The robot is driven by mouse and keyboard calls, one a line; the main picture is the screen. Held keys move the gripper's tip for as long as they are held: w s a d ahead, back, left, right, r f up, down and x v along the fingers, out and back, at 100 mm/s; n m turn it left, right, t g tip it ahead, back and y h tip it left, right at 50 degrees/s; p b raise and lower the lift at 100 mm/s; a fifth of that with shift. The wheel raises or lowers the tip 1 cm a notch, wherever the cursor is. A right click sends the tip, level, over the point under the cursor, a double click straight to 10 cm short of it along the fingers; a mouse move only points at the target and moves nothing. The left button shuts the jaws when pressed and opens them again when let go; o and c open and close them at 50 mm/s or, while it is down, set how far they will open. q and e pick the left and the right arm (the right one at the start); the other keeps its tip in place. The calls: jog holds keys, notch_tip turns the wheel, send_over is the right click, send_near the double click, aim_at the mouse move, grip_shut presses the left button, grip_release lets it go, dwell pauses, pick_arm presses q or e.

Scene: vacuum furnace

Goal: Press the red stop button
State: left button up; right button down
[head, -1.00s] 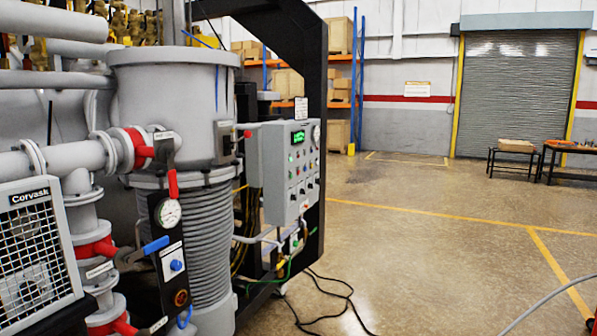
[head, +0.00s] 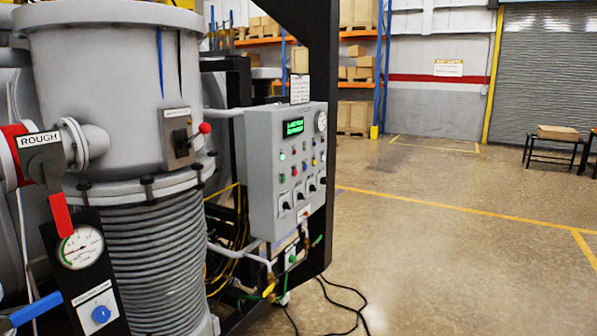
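The grey control box (head: 262,165) stands right of the large grey vessel. Its front face is turned to the right and seen at an angle. It carries a green lit display (head: 293,127), a round gauge (head: 321,121), small coloured lamps and buttons including red ones, and a row of black selector knobs (head: 286,206). The labels are too small to read, so I cannot tell which red button is the stop button. Neither of my grippers is in view.
A red-tipped lever (head: 204,129) sticks out from a plate on the vessel (head: 95,85). A red valve handle (head: 61,215) and a dial gauge (head: 82,247) are at left. Black cables (head: 345,312) lie on the floor. Open floor (head: 430,260) lies to the right.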

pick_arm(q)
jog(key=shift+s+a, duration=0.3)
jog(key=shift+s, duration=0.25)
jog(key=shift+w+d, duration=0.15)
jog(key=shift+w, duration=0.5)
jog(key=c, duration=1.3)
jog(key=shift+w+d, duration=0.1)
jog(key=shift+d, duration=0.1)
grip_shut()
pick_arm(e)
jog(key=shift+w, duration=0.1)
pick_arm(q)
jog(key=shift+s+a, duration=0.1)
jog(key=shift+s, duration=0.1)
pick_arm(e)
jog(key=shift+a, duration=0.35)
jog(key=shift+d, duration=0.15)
